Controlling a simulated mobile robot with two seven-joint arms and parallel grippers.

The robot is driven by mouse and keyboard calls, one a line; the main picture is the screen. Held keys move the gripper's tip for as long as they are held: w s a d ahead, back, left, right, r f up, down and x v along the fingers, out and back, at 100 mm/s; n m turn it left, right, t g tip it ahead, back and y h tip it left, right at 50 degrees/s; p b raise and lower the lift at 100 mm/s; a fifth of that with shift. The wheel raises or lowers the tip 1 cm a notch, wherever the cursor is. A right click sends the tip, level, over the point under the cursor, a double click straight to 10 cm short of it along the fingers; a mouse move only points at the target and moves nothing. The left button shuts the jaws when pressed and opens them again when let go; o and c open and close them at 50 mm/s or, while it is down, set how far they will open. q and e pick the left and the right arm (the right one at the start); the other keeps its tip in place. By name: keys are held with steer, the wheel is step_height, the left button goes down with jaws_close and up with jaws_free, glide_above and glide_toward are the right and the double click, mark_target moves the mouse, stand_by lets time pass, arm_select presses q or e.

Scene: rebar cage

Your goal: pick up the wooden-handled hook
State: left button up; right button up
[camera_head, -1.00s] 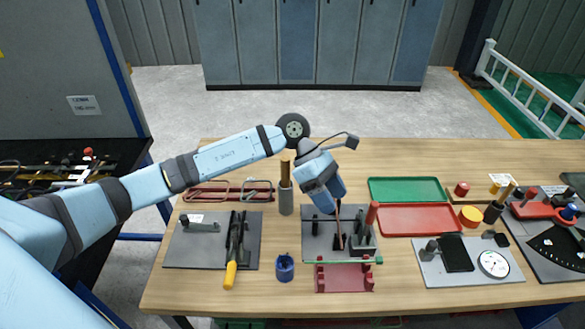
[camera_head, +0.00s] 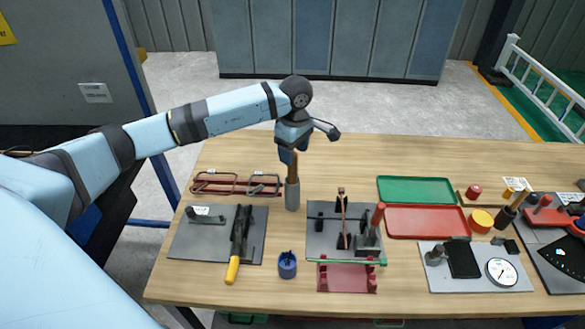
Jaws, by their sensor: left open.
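The wooden-handled hook (camera_head: 294,168) stands upright in a grey cylindrical holder (camera_head: 292,196) on the table. Only part of its brown handle shows above the holder; its lower end is hidden inside. My left gripper (camera_head: 290,154) is open and points down at the top of the handle, hiding its upper end. A dark finger shows just left of the handle. I cannot tell whether the fingers touch it. My right gripper is not in view.
A red rack with wire loops (camera_head: 235,184) lies left of the holder. A blue cup (camera_head: 287,264), a plate with a yellow-handled tool (camera_head: 232,270) and a red stand (camera_head: 347,278) are in front. Green (camera_head: 416,190) and red (camera_head: 426,221) trays lie right. The table's back is clear.

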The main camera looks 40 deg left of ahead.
arm_select(q)
steer(key=p, duration=0.2)
glide_above(292, 182)
steer(key=w, duration=0.1)
steer(key=f, duration=0.4)
steer(key=shift+w+a+f, duration=0.15)
steer(key=shift+w+a, duration=0.05)
steer(key=shift+a, duration=0.15)
steer(key=shift+f, duration=0.5)
steer(key=c, duration=1)
